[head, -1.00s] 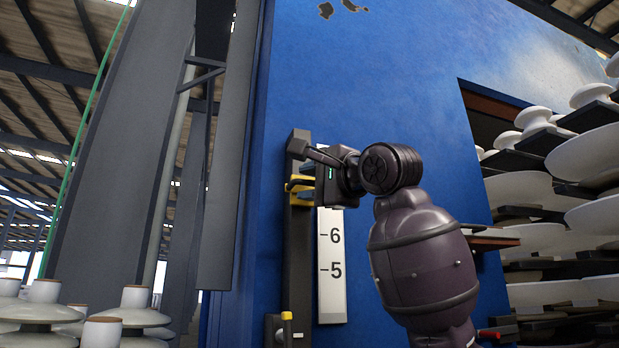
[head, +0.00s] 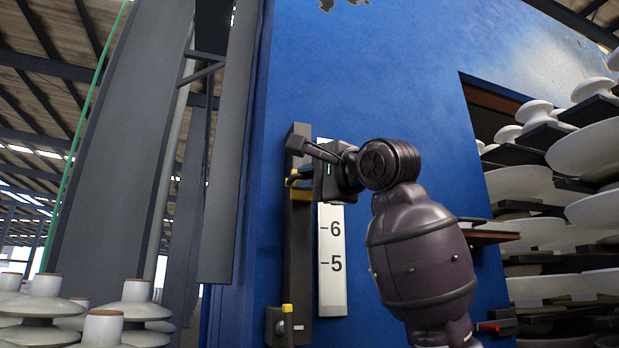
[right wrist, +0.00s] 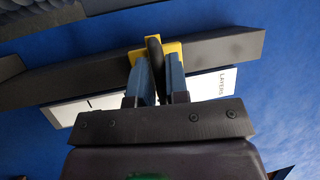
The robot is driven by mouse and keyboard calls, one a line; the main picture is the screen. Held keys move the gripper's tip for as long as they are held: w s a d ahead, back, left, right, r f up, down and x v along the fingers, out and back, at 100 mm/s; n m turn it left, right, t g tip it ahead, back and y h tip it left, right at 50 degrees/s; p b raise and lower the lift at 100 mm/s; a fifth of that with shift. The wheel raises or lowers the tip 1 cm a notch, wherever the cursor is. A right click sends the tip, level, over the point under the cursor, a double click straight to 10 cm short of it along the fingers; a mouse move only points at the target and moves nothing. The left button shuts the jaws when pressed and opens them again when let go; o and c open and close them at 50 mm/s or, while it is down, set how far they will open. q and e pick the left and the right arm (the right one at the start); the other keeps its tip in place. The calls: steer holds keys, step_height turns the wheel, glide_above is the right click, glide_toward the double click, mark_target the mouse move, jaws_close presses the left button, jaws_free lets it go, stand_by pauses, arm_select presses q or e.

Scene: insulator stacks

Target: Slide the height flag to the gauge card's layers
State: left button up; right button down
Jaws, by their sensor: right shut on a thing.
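The height flag (head: 292,179) is a yellow piece on a dark upright rail (head: 299,220) fixed to a blue wall. My right gripper (head: 304,182) is at the flag, above the 6 mark. In the right wrist view its blue fingers (right wrist: 158,66) are shut around a dark post on the yellow flag (right wrist: 174,47). A white scale strip (head: 331,275) stands beside the rail with marks 6 and 5 showing. Its upper part is largely hidden by my gripper. The word LAYERS shows on the strip (right wrist: 215,84) in the right wrist view. My left gripper is out of view.
Stacked white insulators (head: 520,262) fill racks at the right, and more (head: 42,310) stand at lower left. A grey steel column (head: 118,150) rises at the left.

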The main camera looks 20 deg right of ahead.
step_height(320, 180, down, 7)
steer(key=b, duration=0.3)
steer(key=shift+r+b, duration=0.15)
steer(key=shift+b, duration=0.2)
steer(key=shift+r, duration=0.1)
steer(key=c, duration=1.2)
jaws_free()
steer(key=shift+b+v, duration=0.75)
steer(key=shift+v, duration=4.7)
